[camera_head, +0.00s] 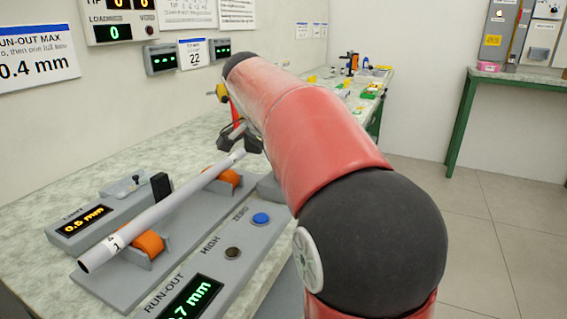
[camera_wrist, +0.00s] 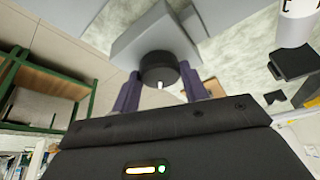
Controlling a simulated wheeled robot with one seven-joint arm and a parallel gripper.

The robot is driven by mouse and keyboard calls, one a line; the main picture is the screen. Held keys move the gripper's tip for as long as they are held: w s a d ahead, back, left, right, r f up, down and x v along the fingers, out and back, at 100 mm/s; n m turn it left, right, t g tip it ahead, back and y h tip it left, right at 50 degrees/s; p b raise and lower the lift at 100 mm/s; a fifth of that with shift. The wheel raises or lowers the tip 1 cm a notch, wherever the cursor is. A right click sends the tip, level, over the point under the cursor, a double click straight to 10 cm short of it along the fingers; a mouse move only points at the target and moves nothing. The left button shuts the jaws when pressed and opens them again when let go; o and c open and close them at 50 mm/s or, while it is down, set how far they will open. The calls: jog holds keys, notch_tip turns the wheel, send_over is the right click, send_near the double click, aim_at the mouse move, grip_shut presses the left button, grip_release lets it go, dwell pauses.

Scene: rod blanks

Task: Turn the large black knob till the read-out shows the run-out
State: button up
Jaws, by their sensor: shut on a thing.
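The large black knob (camera_wrist: 158,66) sits on the face of a grey housing (camera_wrist: 150,38) in the wrist view, with a small white mark on it. My gripper (camera_wrist: 160,82) has one purple finger on each side of the knob and is shut on it. In the head view my arm hides the knob and gripper. The run-out read-out (camera_head: 191,298) is cut off by the lower edge; its visible green part reads ".7 mm". A pale rod (camera_head: 160,212) lies across orange rollers (camera_head: 149,243) on the grey fixture.
An amber display (camera_head: 84,221) reads 0.5 mm. A blue button (camera_head: 261,219) and a dark button (camera_head: 233,253) are on the fixture's front. A wall sign (camera_head: 36,68) says run-out max, 0.4 mm. The floor (camera_head: 480,220) at right is clear.

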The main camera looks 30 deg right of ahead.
jog(key=shift+m, duration=0.5)
jog(key=o, duration=1)
jog(key=v, duration=0.7)
jog(key=shift+a+r, duration=0.25)
jog(key=shift+r, duration=0.1)
jog(key=shift+w, duration=0.1)
